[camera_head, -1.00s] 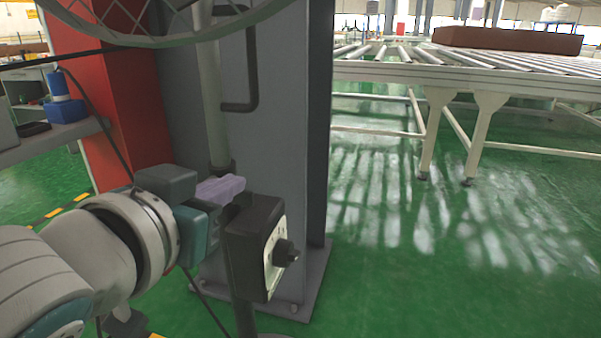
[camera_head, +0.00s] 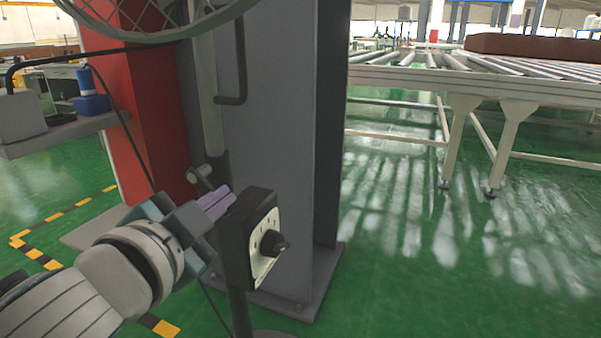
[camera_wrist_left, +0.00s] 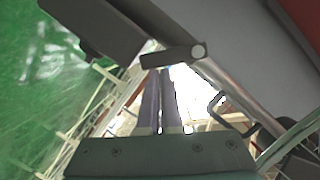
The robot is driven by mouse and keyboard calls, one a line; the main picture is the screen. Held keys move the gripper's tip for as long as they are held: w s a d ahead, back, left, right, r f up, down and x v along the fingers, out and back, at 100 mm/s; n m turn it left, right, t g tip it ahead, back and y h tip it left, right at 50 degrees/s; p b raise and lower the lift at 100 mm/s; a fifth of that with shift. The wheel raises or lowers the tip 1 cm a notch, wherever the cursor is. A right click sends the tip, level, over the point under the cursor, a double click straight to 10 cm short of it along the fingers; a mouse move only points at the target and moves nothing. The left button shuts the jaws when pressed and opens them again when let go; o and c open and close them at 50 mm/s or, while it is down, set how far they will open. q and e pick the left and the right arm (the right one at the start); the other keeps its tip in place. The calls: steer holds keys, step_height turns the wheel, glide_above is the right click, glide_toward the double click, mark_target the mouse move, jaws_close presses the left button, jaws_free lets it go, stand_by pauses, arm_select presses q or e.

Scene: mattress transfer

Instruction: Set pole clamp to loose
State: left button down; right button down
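The pole clamp (camera_head: 202,176) is a small grey lever piece where the light upper pole (camera_head: 210,105) enters the dark lower tube. In the left wrist view the clamp's lever (camera_wrist_left: 168,58) with a round end lies across the pole, just beyond my fingertips. My left gripper (camera_head: 226,196) has purple fingers just below and right of the clamp, beside the control box. In the left wrist view its fingers (camera_wrist_left: 159,78) lie side by side with only a thin gap and nothing between them. Contact with the clamp cannot be told. My right gripper is not in view.
A dark control box (camera_head: 250,237) with a knob sits on the tube right beside my fingers. A fan cage (camera_head: 165,20) is above. A grey column (camera_head: 275,150) stands close behind. A roller conveyor (camera_head: 490,85) is at the right, with open green floor before it.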

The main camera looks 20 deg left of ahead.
arm_select(q)
steer(key=shift+a+f+m+t+y+b, duration=0.25)
steer(key=shift+f+m+b, duration=0.2)
steer(key=shift+m+b, duration=0.6)
steer(key=shift+a+f+m+t+y+b, duration=0.25)
steer(key=shift+f+m+b, duration=0.2)
steer(key=shift+m+b, duration=0.55)
steer(key=shift+a+f+m+t+y+b, duration=0.25)
steer(key=shift+f+m+b, duration=0.2)
steer(key=shift+m+b, duration=0.6)
steer(key=shift+r+p, duration=0.2)
steer(key=shift+p, duration=0.15)
